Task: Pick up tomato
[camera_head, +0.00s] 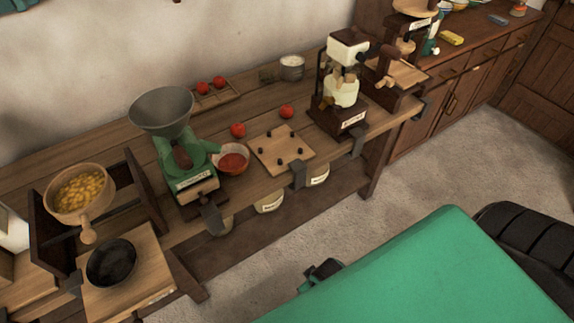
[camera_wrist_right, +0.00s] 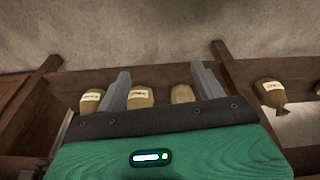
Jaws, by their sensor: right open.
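One red tomato (camera_head: 238,130) sits on the wooden counter beside the green grinder. A second tomato (camera_head: 287,111) sits farther right, behind the pegged board. Two more tomatoes, one at the left (camera_head: 203,88) and one at the right (camera_head: 219,82), rest on a small wooden tray (camera_head: 232,96) at the back by the wall. My right gripper (camera_wrist_right: 161,88) is open and empty in the right wrist view, facing the area below the counter. No tomato shows in that view. My left gripper is not in view.
A green grinder (camera_head: 185,160) with a metal hopper, a red-filled bowl (camera_head: 232,160), a pegged board (camera_head: 282,150) and a cream-coloured machine (camera_head: 342,90) crowd the counter. Labelled containers (camera_wrist_right: 140,97) stand on the shelf below. Open floor (camera_head: 345,220) lies in front.

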